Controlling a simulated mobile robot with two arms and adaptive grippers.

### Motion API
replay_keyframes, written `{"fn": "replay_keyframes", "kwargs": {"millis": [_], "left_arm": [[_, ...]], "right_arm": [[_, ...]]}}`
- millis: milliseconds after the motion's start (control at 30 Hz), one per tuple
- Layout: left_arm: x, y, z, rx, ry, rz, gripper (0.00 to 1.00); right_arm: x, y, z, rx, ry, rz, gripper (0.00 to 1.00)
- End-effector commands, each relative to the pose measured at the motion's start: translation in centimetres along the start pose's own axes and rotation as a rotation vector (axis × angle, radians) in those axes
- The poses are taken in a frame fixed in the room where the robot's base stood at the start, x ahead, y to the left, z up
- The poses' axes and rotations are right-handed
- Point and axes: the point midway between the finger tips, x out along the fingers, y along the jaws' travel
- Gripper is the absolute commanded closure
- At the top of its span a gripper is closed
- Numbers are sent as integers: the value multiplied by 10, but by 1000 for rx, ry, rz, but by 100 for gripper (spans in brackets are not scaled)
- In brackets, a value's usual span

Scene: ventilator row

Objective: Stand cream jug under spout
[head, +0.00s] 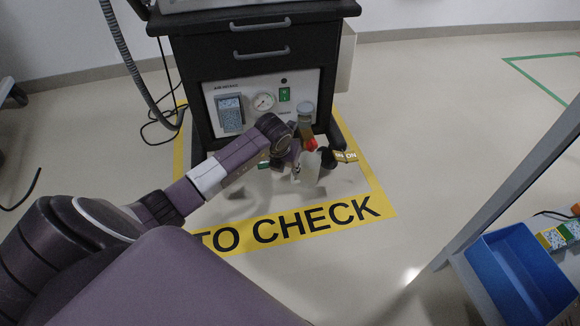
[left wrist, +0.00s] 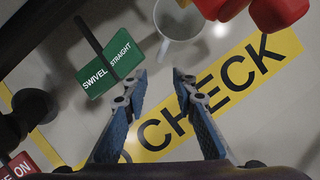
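The pale cream jug (head: 308,172) is low in front of the cart, under a red part (head: 311,145) below an amber jar; this red part may be the spout. In the left wrist view the jug (left wrist: 178,22) shows its open mouth, with its handle towards my fingers. The red part (left wrist: 275,12) is at the upper right there, beside the jug in the picture. My left gripper (left wrist: 159,78) is open, with nothing between its fingers, and apart from the jug. In the head view the gripper (head: 287,158) is partly hidden. What the jug rests on is unclear. My right gripper is not in view.
The black cart (head: 255,55) stands behind, with a gauge panel (head: 262,100) and the amber jar (head: 305,118). A green swivel/straight tag (left wrist: 110,65) is near my fingers. Yellow "TO CHECK" floor marking (head: 290,224) lies in front. A blue bin (head: 515,275) is at the lower right.

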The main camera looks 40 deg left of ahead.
Motion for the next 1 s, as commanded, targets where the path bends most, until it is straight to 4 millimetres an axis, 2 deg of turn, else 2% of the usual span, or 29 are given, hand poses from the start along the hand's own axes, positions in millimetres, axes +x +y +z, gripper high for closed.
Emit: {"fn": "replay_keyframes", "kwargs": {"millis": [33, 133, 467, 567, 667, 767, 800, 867, 900, 967, 1000], "left_arm": [[-9, 0, 2, 2, -2, 0, 75], [-16, 0, 1, 2, -1, 0, 75], [-20, -1, 0, 0, 0, -2, 75], [-22, -15, 1, 4, -3, -41, 75], [-33, -56, 3, 13, -12, -156, 75], [-62, -127, 5, 28, -28, -366, 75], [-81, -161, 5, 34, -35, -473, 75], [-116, -211, 5, 44, -48, -638, 75], [-144, -242, 5, 48, -56, -752, 75], [-190, -283, 3, 55, -67, -921, 75], [-224, -306, 1, 58, -74, -1033, 75]], "right_arm": [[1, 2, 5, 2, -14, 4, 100], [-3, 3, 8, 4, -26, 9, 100], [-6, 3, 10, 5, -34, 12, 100], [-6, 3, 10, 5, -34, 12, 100], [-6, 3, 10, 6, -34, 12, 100], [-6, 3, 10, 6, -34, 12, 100], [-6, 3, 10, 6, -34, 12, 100], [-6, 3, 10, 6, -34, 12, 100], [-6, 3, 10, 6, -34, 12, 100], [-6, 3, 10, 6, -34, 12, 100], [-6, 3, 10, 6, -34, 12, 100]]}}
